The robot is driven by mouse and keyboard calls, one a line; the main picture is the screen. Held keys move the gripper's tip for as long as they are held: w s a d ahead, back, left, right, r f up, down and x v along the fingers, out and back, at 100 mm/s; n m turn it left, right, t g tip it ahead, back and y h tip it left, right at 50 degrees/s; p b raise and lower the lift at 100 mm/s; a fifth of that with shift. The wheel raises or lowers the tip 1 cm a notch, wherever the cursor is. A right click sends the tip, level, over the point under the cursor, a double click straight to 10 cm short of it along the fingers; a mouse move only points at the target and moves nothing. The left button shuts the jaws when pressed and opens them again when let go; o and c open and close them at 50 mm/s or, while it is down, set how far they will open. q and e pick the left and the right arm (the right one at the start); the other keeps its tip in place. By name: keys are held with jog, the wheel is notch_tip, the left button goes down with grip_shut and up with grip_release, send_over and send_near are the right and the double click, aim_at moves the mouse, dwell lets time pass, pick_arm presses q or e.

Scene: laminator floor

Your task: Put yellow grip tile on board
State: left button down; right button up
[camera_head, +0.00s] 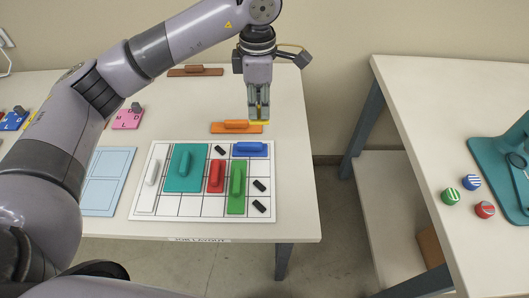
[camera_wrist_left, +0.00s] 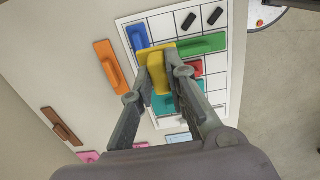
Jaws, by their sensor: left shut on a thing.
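My left gripper (camera_head: 260,112) is shut on the yellow grip tile (camera_head: 259,122) and holds it above the table near the orange tile. In the left wrist view the yellow tile (camera_wrist_left: 158,72) sits between the fingertips of my left gripper (camera_wrist_left: 160,76). The white gridded board (camera_head: 208,205) lies on the left table. On it are a white tile (camera_head: 151,172), a teal tile (camera_head: 185,170), a red tile (camera_head: 216,176), a green tile (camera_head: 236,188) and a blue tile (camera_head: 250,149). Several black grips also lie on the board. My right gripper does not show.
An orange tile (camera_head: 236,128) and a brown tile (camera_head: 195,71) lie behind the board. A pink tile (camera_head: 127,119) and a light blue panel (camera_head: 108,180) are to the left. A second table (camera_head: 440,110) at right holds several round caps and a teal object.

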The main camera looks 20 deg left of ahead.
pick_arm(q)
jog(key=f+p, duration=0.1)
jog(key=f, duration=0.4)
jog(key=f+p, duration=0.1)
jog(key=f, duration=0.4)
jog(key=f+p, duration=0.1)
jog(key=f, duration=0.4)
jog(key=shift+s+f, duration=0.3)
jog(key=shift+s, duration=0.05)
notch_tip(320, 180, down, 4)
jog(key=shift+r+p, duration=0.25)
jog(key=shift+p, duration=0.15)
jog(key=shift+f, duration=0.2)
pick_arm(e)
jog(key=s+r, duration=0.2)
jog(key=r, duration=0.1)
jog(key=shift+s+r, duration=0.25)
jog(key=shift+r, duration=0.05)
pick_arm(q)
jog(key=c, duration=1.6)
grip_release()
jog(key=shift+f, duration=0.1)
